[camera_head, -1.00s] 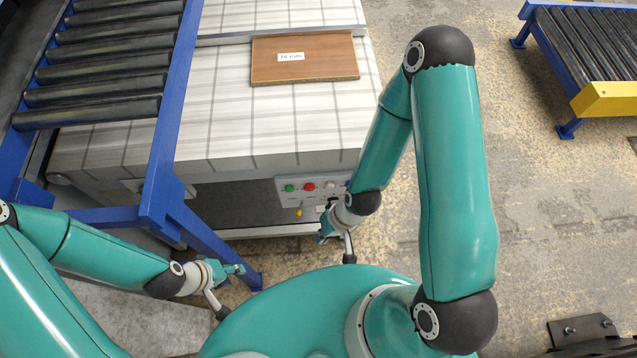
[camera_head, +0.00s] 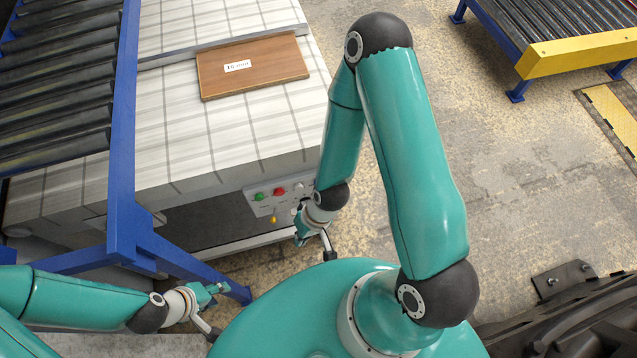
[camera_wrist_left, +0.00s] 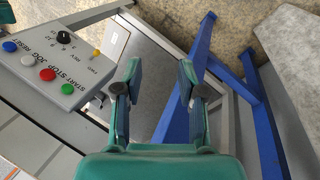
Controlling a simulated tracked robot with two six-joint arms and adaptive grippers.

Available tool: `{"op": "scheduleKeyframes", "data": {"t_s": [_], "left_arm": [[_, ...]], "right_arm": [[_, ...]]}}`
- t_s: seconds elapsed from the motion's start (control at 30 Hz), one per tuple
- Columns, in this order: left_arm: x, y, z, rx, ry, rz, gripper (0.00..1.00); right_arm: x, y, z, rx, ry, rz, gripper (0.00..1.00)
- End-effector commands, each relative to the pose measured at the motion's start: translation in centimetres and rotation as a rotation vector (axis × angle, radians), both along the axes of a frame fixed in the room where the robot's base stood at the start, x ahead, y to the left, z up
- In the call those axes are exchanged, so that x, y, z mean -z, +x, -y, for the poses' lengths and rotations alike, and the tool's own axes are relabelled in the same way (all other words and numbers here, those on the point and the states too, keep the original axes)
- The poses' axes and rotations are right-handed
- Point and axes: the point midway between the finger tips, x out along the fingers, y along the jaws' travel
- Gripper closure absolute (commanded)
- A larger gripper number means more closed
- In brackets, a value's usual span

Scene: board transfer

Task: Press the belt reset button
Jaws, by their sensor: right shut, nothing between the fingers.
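The control panel (camera_head: 268,200) is on the side of the belt table. The head view shows its green button (camera_head: 260,197), red button (camera_head: 279,191) and white button (camera_head: 298,185); my right arm covers its right end. In the left wrist view the blue reset button (camera_wrist_left: 10,47) is at the panel's far left, with nothing touching it there. My right gripper (camera_head: 300,238) is shut and empty, low in front of the panel. My left gripper (camera_head: 222,288) is open and empty beside the blue frame leg; its spread fingers (camera_wrist_left: 160,88) show in the left wrist view.
A brown board (camera_head: 250,75) with a white label lies on the belt (camera_head: 185,120). A blue-framed roller conveyor (camera_head: 124,150) stands at left, its leg close to my left gripper. Another conveyor (camera_head: 575,55) stands at upper right. Open floor (camera_head: 480,150) lies between.

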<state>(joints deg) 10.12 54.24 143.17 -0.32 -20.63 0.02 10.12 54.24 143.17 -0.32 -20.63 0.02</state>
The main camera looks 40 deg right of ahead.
Motion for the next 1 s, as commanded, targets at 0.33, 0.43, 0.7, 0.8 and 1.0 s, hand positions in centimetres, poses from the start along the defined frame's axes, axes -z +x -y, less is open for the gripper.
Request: {"op": "scheduleKeyframes", "data": {"t_s": [0.33,0.43,0.7,0.8,1.0], "left_arm": [[0.0,0.0,0.0,0.0,0.0,0.0,0.65],[0.0,0.0,0.0,0.0,0.0,0.0,0.82],[0.0,0.0,0.0,0.0,0.0,0.0,1.0],[0.0,0.0,0.0,0.0,0.0,0.0,1.0],[0.0,0.0,0.0,0.0,0.0,0.0,1.0]], "right_arm": [[0.0,0.0,0.0,0.0,0.0,0.0,1.0],[0.0,0.0,0.0,0.0,0.0,0.0,1.0],[0.0,0.0,0.0,0.0,0.0,0.0,1.0],[0.0,0.0,0.0,0.0,0.0,0.0,1.0],[0.0,0.0,0.0,0.0,0.0,0.0,1.0]]}}
